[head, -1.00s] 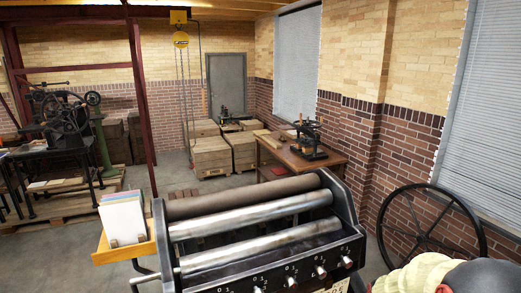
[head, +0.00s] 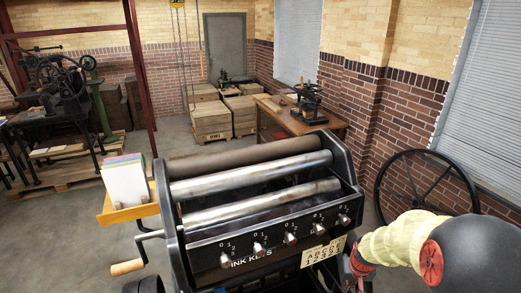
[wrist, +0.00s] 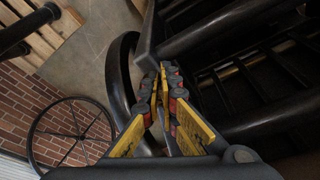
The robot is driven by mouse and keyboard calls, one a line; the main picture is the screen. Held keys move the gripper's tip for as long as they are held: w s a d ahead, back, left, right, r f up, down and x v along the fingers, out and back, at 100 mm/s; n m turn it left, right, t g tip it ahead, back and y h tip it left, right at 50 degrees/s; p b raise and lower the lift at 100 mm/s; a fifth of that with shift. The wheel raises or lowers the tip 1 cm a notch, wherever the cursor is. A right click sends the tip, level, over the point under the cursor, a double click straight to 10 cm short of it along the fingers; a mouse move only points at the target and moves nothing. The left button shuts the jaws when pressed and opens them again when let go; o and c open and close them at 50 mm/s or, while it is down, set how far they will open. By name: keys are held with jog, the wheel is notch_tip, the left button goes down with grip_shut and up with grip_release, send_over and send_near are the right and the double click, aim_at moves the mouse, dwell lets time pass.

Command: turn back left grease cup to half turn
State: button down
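I cannot make out a grease cup in either view. The black press (head: 270,238) with metal rollers stands in front of me in the head view, with a row of ink-key knobs marked 0, 1, 2 along its near face. In the wrist view, my gripper (wrist: 161,80) has its yellow fingers brought together, with nothing visible between the tips. The tips lie in front of dark, curved and straight press parts (wrist: 120,75); I cannot tell whether they touch. In the head view my arm comes in at the lower right, and the gripper's fingers are not clear there.
A wooden-handled crank (head: 128,267) juts from the press's left side, below a paper shelf (head: 128,210). A large spoked wheel (head: 425,185) stands at the right by the brick wall. Wooden crates (head: 211,122) and a table (head: 316,125) with a small press stand behind.

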dwell(0.4)
jog(key=shift+a, duration=0.1)
notch_tip(320, 180, up, 6)
jog(key=p, duration=0.3)
jog(key=shift+s+p, duration=0.3)
jog(key=shift+p, duration=0.05)
jog(key=shift+r, duration=0.1)
